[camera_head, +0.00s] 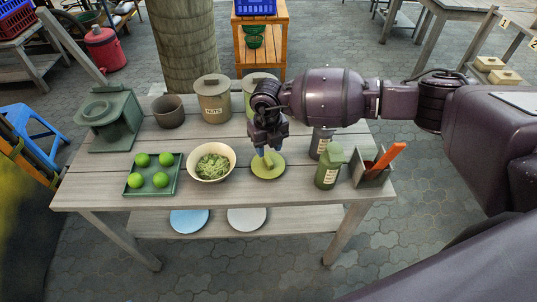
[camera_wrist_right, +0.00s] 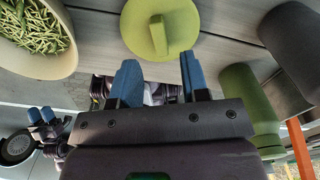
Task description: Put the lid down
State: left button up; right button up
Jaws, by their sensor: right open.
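A round yellow-green lid (camera_head: 268,168) with a raised bar handle lies flat on the grey plank table, right of the bowl. It also shows in the right wrist view (camera_wrist_right: 180,22), handle facing the camera. My right gripper (camera_head: 267,153) points down just above the lid, partly covering it. Its blue fingers (camera_wrist_right: 160,70) are apart with nothing between them, and the handle is clear of them in the right wrist view. A green canister (camera_head: 249,84) stands behind my right gripper, which hides part of it. What seems my left gripper (camera_wrist_right: 40,115) shows small in the right wrist view.
A bowl of green shreds (camera_head: 213,162) stands left of the lid, beside a tray (camera_head: 175,187) of green balls. A green bottle (camera_head: 329,168), a dark jar (camera_head: 319,145) and a box (camera_head: 371,176) with an orange-handled tool stand to the right. A "NUTS" canister (camera_head: 212,100) stands behind.

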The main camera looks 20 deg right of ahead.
aim_at(268, 160)
notch_tip(268, 160, up, 7)
jog(key=s+a+f+g+y, duration=0.3)
jog(key=s+a+f+y, duration=0.1)
jog(key=s+a+y, duration=0.6)
jog(key=s+a+r+m+t+y, duration=0.4)
jog(key=a+m+y, duration=0.2)
jog(key=a+y, duration=0.1)
jog(key=d+f+m+t+h, duration=0.35)
jog(key=d+m+t, duration=0.4)
jog(key=m, duration=0.25)
jog(key=d+f+m+t+h, duration=0.2)
jog(key=d+m+t+h, duration=0.3)
jog(key=d+m+t, duration=0.45)
jog(key=s+d+f+m+g+h, duration=0.7)
jog(key=s+d+f+m, duration=0.3)
jog(key=s+f, duration=0.2)
jog(key=shift+s+d+f+m+h+p, duration=0.15)
jog(key=shift+s+d+m+h+p, duration=0.2)
jog(key=shift+s+h, duration=0.5)
